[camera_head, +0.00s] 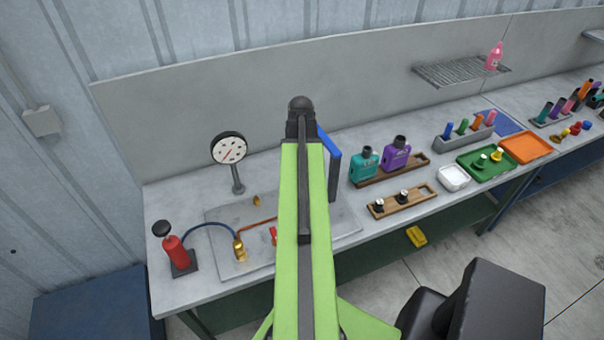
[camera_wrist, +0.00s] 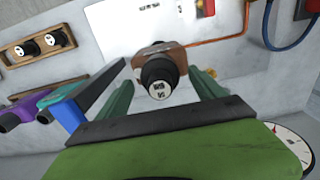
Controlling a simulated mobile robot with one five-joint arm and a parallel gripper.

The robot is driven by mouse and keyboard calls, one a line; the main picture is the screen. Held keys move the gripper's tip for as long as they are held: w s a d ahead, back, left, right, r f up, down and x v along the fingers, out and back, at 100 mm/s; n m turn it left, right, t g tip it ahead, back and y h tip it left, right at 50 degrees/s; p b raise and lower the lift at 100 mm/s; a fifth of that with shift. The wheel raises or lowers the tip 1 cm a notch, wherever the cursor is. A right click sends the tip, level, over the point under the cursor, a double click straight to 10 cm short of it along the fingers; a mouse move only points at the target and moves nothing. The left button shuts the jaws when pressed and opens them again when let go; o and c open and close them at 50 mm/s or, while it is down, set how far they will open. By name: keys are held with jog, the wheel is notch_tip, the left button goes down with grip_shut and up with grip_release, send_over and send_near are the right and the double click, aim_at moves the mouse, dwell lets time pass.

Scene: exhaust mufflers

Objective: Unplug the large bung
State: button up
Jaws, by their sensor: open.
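A black bung (camera_wrist: 158,85) with a white marked face sits in the end of a brown fitting (camera_wrist: 170,55) on the bench, in the middle of the wrist view. My gripper (camera_wrist: 165,82) is open. Its two green fingers stand on either side of the bung with visible gaps. Nothing is clamped between them. In the head view my green arm hides this bung and my gripper. Two other black bungs with white faces (camera_head: 379,204) (camera_head: 403,196) stand in a wooden tray (camera_head: 425,203); they also show in the wrist view (camera_wrist: 52,39).
A blue-topped dark post (camera_head: 333,165) stands close beside my gripper. A pressure gauge (camera_head: 229,149), a red pump (camera_head: 177,252) and a brass fitting (camera_head: 240,250) with hoses stand to the left.

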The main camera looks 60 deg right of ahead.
dwell(0.5)
jog(key=shift+s, duration=0.1)
grip_shut()
jog(key=shift+r+p, duration=3.05)
